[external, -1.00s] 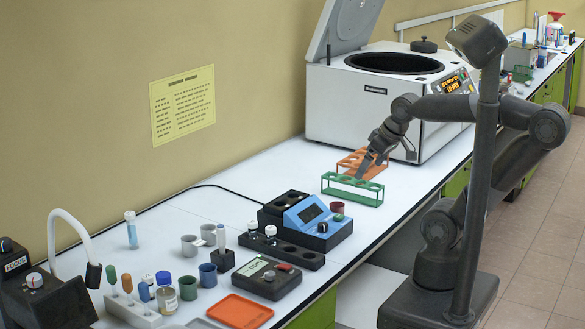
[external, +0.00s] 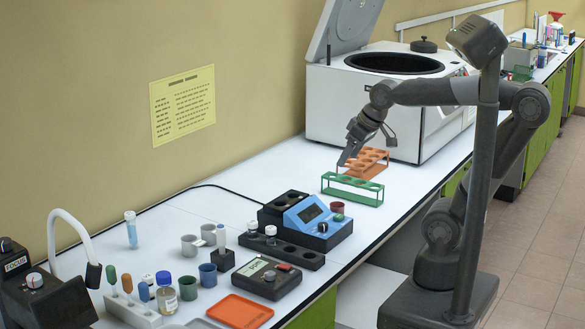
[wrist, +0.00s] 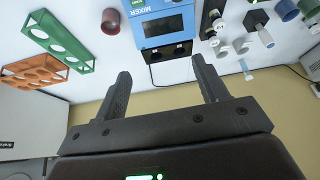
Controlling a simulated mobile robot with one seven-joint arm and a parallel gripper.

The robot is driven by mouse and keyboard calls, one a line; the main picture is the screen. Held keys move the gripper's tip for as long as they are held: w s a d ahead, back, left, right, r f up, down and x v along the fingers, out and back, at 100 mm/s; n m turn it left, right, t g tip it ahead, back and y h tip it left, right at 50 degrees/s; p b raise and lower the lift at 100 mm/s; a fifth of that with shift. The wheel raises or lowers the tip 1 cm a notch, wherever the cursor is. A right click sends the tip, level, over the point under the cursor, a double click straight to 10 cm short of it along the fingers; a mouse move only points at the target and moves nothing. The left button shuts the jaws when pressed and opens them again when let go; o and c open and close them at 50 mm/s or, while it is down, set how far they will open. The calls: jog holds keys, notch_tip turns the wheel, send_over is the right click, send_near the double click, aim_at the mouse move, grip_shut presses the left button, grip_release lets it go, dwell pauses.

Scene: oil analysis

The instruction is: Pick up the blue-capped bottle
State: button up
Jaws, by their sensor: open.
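The blue-capped bottle (external: 167,298) stands upright at the near left of the bench in the external view. It is small and clear, with a pale label and yellowish contents. I do not make it out in the wrist view. My gripper (external: 343,160) is far from it, up the bench to the right, above the table near the green and orange racks. In the wrist view my gripper (wrist: 161,68) has its two fingers spread, with nothing between them.
Green rack (external: 352,189) and orange rack (external: 375,155) stand near my gripper, before the white centrifuge (external: 340,110). A blue mixer (external: 308,220) stands between gripper and bottle. Cups (external: 208,275), a vial rack (external: 130,312) and an orange tray (external: 240,311) surround the bottle.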

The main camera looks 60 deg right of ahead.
jog(key=w+a+r+n+y, duration=0.1)
jog(key=w+a+r+n, duration=0.15)
jog(key=w+a, duration=0.8)
jog(key=n+g+y, duration=0.1)
jog(key=n+g, duration=0.1)
jog(key=n, duration=0.3)
send_near(162, 274)
notch_tip(162, 274, down, 2)
jog(key=shift+m, duration=0.25)
jog(key=x, duration=0.6)
jog(key=shift+w+a+r, duration=0.2)
jog(key=shift+a, duration=0.05)
jog(key=x, duration=0.5)
jog(key=shift+s+d+f, duration=0.1)
jog(key=shift+f, duration=0.1)
jog(key=c, duration=1.2)
jog(key=shift+c, duration=0.2)
